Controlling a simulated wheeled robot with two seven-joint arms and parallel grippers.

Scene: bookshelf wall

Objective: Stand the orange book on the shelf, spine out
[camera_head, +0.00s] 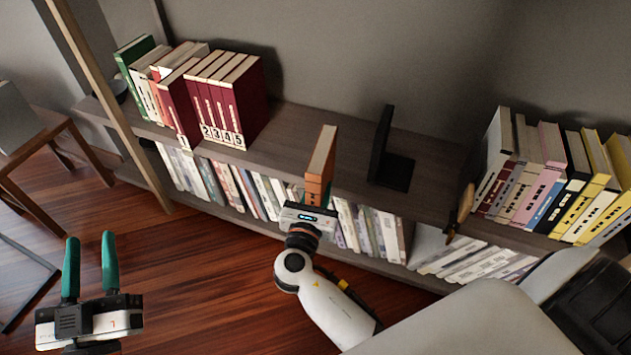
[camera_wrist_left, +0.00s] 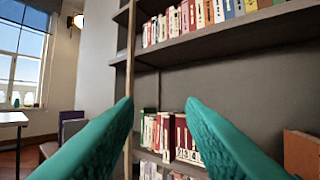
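The orange book (camera_head: 316,186) stands upright at the front edge of the shelf top, its orange spine facing out into the room and its pale page edge up. An orange-brown block at the right edge of the left wrist view (camera_wrist_left: 302,155) looks like the same book. My right gripper (camera_head: 309,215) is just in front of and below the book's spine.
Dark red numbered volumes (camera_head: 222,100) stand left of the book on the shelf top (camera_head: 295,125). A black bookend (camera_head: 385,155) stands to the right, with bare board between. More books (camera_head: 560,185) fill the right end. A wooden post (camera_head: 110,105) rises at the left.

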